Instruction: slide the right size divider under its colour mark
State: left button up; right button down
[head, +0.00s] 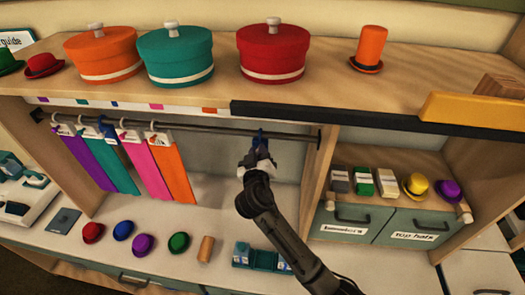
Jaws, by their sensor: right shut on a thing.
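A dark rail (215,129) runs under the shelf. Purple (88,162), teal (115,165), pink (146,165) and orange (172,172) strips hang from it at the left by white tops. A blue divider-like piece (108,129) sits on the rail between the teal and pink strips. A strip with colour marks (156,106) runs along the shelf edge above. My right gripper (259,150) is at the rail, right of the strips, shut on a small blue piece (261,134) that looks like a size divider. The gripper partly hides it; any size marking is unreadable. My left gripper is not in view.
A black bar (290,114) along the shelf front hides part of the mark strip. Round boxes, including a red one (273,52), stand on top. Small hats (180,242) and a teal tray (258,258) lie on the counter. The rail between the orange strip and my gripper is clear.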

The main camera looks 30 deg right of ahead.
dwell(0.3)
jog(key=c, duration=1)
grip_release()
jog(key=shift+c, duration=0.2)
jog(key=b+v, duration=0.3)
jog(key=v, duration=1.1)
jog(key=shift+d, duration=0.15)
